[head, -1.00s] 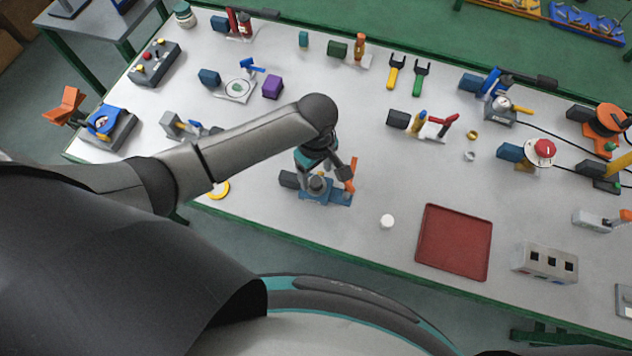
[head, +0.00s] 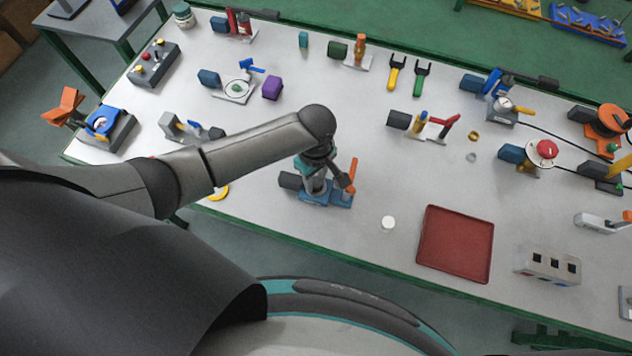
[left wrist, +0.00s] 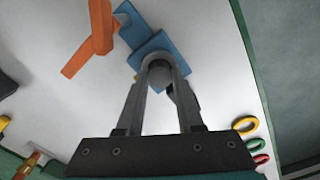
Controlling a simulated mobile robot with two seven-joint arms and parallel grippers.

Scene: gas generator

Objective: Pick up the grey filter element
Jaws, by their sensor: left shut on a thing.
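The grey filter element (left wrist: 160,72) stands on a blue base between my fingers in the left wrist view. My left gripper (left wrist: 161,75) is shut on it, with one finger on each side. In the head view, my left gripper (head: 317,186) points down at the blue base (head: 341,200) and mostly hides the element. The blue base also shows in the left wrist view (left wrist: 178,45), beneath the element. An orange lever (head: 352,174) rises from its right end and stands close beside my gripper. My right gripper is out of view.
A white round piece (head: 388,223) and a red tray (head: 455,244) lie to the right. A dark block (head: 290,180) sits directly left of the base. Yellow, green and red rings (left wrist: 250,135) lie near the table edge.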

